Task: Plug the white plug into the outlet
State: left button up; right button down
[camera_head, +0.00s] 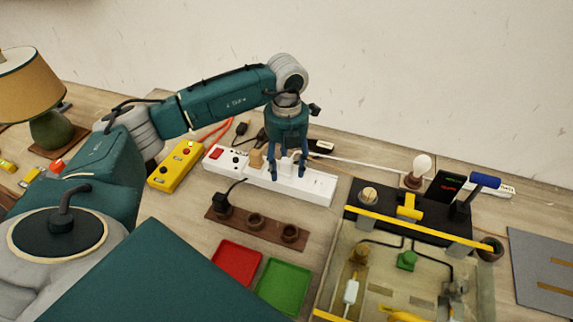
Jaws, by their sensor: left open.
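The white power strip (318,188) lies across the middle of the table, with a red switch at its left end. My left gripper (289,172) points down over the middle of the strip, its two dark fingers apart. A small white piece that looks like the white plug (293,156) shows between the fingers, at the strip's top face. I cannot tell whether it is seated in a socket or held just above it. A white cord (355,163) runs from near the gripper to the right. My right gripper is not in view.
A yellow box (175,167) lies left. A brown rack (247,230), red tray (237,262) and green tray (284,285) lie in front. A yellow-edged clear case (335,262) and bulb (422,164) are right.

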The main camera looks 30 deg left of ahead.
aim_at(286, 161)
pick_arm(q)
notch_tip(286, 161, up, 11)
jog(key=shift+r, duration=0.45)
